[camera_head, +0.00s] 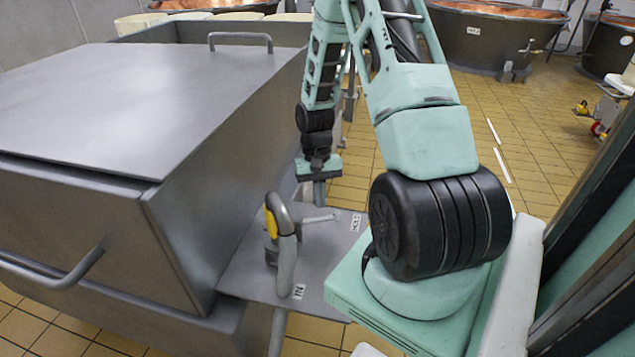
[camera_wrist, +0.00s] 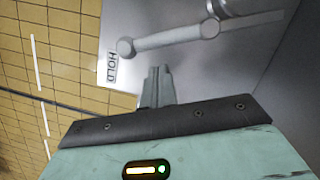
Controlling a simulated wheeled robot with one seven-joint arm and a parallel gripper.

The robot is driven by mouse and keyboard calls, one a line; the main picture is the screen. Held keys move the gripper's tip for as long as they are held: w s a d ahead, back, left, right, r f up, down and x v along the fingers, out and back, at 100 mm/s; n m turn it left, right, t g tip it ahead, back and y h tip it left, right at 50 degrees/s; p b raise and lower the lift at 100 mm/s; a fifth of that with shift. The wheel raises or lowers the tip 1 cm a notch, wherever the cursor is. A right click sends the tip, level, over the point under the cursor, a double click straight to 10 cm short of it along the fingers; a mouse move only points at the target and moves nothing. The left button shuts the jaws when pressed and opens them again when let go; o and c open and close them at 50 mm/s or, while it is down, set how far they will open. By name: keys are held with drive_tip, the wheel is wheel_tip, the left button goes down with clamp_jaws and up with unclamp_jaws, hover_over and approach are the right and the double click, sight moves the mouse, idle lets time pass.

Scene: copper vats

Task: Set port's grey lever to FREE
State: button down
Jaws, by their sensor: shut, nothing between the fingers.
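A thin grey lever (camera_head: 319,218) lies low over a grey metal plate (camera_head: 240,268) beside the large metal cabinet. No FREE label is readable in either view. My gripper (camera_head: 319,200) is just behind the lever in the head view, pointing down. In the wrist view its fingertips (camera_wrist: 158,72) are together and empty, a small gap from the lever's side.
A thick curved grey handle (camera_head: 286,245) with a yellow part (camera_head: 270,222) stands on the plate beside the lever. A small label (camera_head: 299,291) is at its foot. The grey cabinet (camera_head: 180,215) fills the left. Open tiled floor (camera_head: 535,140) and copper vats (camera_head: 490,38) are behind.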

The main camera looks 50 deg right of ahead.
drive_tip(key=shift+s+a+f, duration=0.2)
drive_tip(key=shift+s+a, duration=0.3)
drive_tip(key=shift+s, duration=0.1)
